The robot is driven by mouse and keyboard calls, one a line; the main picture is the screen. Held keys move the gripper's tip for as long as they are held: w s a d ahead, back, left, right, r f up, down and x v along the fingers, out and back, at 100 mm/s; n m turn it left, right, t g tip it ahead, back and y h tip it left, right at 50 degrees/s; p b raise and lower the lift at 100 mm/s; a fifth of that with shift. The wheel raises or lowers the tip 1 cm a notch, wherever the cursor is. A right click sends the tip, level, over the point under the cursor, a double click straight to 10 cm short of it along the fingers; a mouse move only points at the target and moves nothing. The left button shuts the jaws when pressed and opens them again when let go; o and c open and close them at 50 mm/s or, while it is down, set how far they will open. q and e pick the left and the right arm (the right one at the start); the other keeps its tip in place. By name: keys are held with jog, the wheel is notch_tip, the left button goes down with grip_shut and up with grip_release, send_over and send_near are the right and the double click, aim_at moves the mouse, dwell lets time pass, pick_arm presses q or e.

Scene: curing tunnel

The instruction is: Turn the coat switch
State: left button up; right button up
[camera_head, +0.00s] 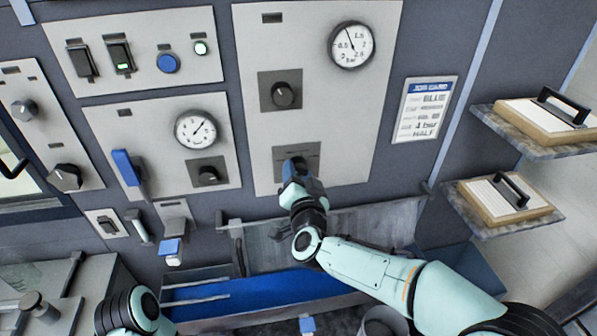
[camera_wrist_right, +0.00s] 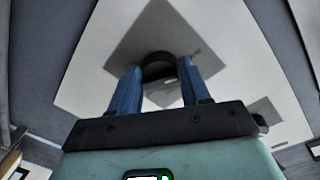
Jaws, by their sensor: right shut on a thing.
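The coat switch seems to be the dark round knob (camera_wrist_right: 159,67) on a grey diamond-looking plate (camera_wrist_right: 190,30) in the right wrist view; its label cannot be read. In the head view its plate (camera_head: 311,149) is low on the tall middle panel, and my gripper hides most of the knob. My right gripper (camera_wrist_right: 160,84) has its blue fingers on either side of the knob and is shut on it. It shows in the head view (camera_head: 293,168) against the plate. Part of my left arm shows at the bottom left; its gripper is not in view.
Another black knob (camera_head: 283,95) and a gauge (camera_head: 351,45) are above on the same panel (camera_head: 300,40). A blue lever (camera_head: 126,167) and a second gauge (camera_head: 195,130) are to the left. A job card (camera_head: 423,109) and two shelves (camera_head: 510,208) are to the right.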

pick_arm(q)
jog(key=shift+w+r, duration=0.1)
jog(key=shift+r, duration=0.1)
pick_arm(e)
jog(key=shift+r+n, duration=0.35)
jog(key=shift+n, duration=0.05)
jog(key=o, duration=1)
jog(key=shift+w+f, duration=0.1)
jog(key=shift+f, duration=0.1)
pick_arm(q)
jog(key=f+b, duration=0.1)
jog(key=s+f+b, duration=0.1)
jog(key=shift+s+f, duration=0.15)
jog(key=shift+f, duration=0.25)
pick_arm(e)
jog(key=s, duration=0.4)
jog(key=s+d, duration=0.1)
jog(key=s, duration=0.4)
jog(key=s+d, duration=0.1)
jog(key=s, duration=0.3)
jog(key=shift+s+r, duration=0.15)
jog(key=shift+r, duration=0.15)
pick_arm(q)
jog(key=shift+s, duration=0.1)
